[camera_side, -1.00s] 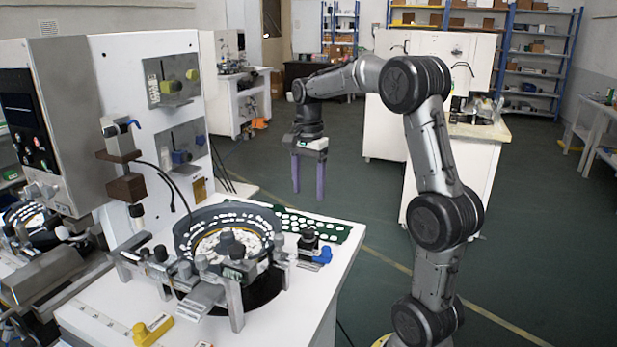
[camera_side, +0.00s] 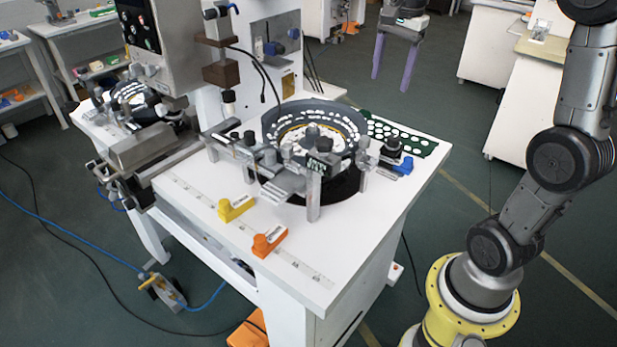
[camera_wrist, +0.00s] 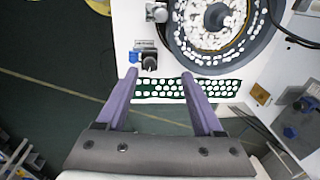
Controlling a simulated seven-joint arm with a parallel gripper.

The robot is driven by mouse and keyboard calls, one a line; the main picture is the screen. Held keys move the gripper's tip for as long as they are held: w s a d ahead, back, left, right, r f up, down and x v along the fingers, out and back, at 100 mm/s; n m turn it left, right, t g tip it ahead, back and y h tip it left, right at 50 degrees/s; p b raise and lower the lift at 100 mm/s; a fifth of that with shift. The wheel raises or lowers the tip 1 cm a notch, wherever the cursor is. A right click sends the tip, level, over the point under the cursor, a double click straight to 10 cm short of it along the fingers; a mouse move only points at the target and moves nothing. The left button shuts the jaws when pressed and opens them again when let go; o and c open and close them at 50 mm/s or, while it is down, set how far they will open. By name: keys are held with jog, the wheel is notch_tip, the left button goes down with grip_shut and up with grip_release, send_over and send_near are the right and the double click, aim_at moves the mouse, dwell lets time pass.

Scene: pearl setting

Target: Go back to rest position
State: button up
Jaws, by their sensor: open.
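My gripper (camera_side: 392,82) hangs with its two purple fingers pointing down, apart and with nothing between them. It is beyond the back right edge of the white worktable (camera_side: 345,262) and above table height. In the wrist view the gripper (camera_wrist: 159,75) shows its fingers spread, with the dark green perforated strip (camera_wrist: 160,91) on the table seen between and past them. The upper part of my arm is cut off by the top of the side view.
The round feeder bowl (camera_side: 270,122) with white pieces stands on the worktable. A small black and blue fixture (camera_side: 391,150) sits near its right edge. Yellow (camera_side: 232,209) and orange (camera_side: 268,242) blocks lie in front. Open floor lies between the table and my base.

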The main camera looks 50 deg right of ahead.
jog(key=s+a+r+n+t, duration=0.1)
jog(key=s+a+n, duration=0.25)
jog(key=a, duration=0.25)
jog(key=s+a+n+t, duration=0.1)
jog(key=s+a+n, duration=0.2)
jog(key=s+a, duration=0.15)
jog(key=s+a+f+n+t, duration=0.2)
jog(key=s+a+f+n, duration=0.3)
jog(key=f+n, duration=0.3)
jog(key=shift+s+a+n+y, duration=0.25)
jog(key=shift+s+n, duration=0.4)
jog(key=shift+n, duration=1.2)
jog(key=shift+d, duration=0.1)
